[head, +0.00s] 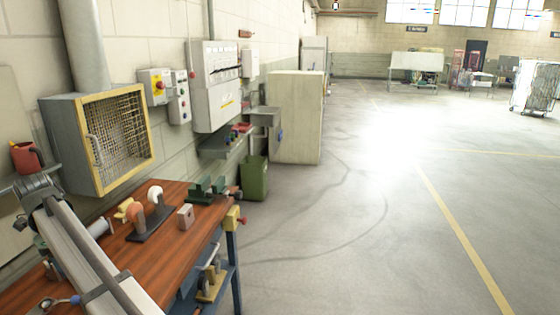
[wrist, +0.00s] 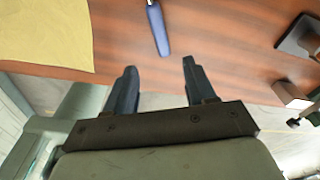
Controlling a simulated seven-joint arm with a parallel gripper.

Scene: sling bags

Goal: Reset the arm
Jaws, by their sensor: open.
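My gripper (wrist: 159,64) shows in the wrist view with its two dark blue-grey fingers apart and nothing between them. The fingers point toward a reddish-brown wooden workbench (wrist: 225,45). A tool with a blue handle (wrist: 158,30) lies on the bench just beyond the gap between the fingertips, apart from them. The workbench (head: 165,256) also shows at the lower left of the head view. I cannot make out my gripper's fingers in the head view.
A yellowish sheet (wrist: 45,32) lies left of the fingers. On the bench stand a dark-based fixture with a white wheel (head: 156,195), a small block (head: 184,217) and a green vise (head: 208,189). A yellow-framed cage (head: 152,130) overhangs the back. Open floor (head: 330,240) lies right.

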